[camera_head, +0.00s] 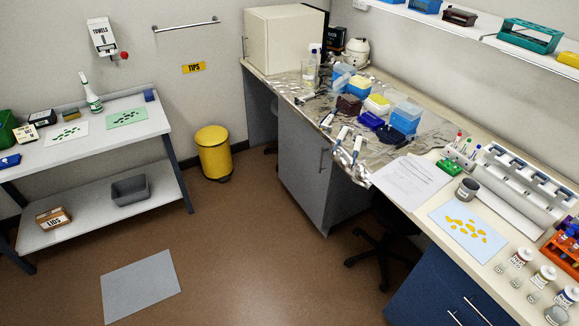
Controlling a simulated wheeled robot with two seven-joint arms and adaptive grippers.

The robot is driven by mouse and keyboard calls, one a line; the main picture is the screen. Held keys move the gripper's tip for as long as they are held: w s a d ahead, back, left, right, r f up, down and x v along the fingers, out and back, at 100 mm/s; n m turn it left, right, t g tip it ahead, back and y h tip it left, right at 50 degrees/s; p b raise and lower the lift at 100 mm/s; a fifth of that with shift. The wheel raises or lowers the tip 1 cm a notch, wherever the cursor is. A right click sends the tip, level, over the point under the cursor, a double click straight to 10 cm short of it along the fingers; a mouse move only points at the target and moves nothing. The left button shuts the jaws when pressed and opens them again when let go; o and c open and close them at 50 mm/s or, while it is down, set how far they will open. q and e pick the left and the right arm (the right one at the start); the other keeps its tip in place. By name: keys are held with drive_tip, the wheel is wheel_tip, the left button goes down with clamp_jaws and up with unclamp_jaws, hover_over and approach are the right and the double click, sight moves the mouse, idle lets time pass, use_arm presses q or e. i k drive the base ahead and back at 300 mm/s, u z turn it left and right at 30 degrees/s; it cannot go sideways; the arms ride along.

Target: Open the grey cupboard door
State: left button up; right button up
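The grey cupboard door (302,172) is under the long bench, in the middle of the view. It looks shut, flush with the cupboard front. A thin upright handle (321,161) is on it, near its right edge. Neither of my grippers is in view, so nothing shows touching the door or its handle.
The brown floor (235,255) before the cupboard is clear, with a flat grey mat (141,286) farther left. A yellow bin (213,153) stands by the wall. A dark chair (382,245) is right of the cupboard, beside blue drawers (425,285). A two-level table (100,205) stands left.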

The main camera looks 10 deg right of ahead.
sight(306, 165)
drive_tip(key=u, duration=0.4)
drive_tip(key=i, duration=0.5)
drive_tip(key=u, duration=0.6)
drive_tip(key=i, duration=0.65)
drive_tip(key=z, duration=0.1)
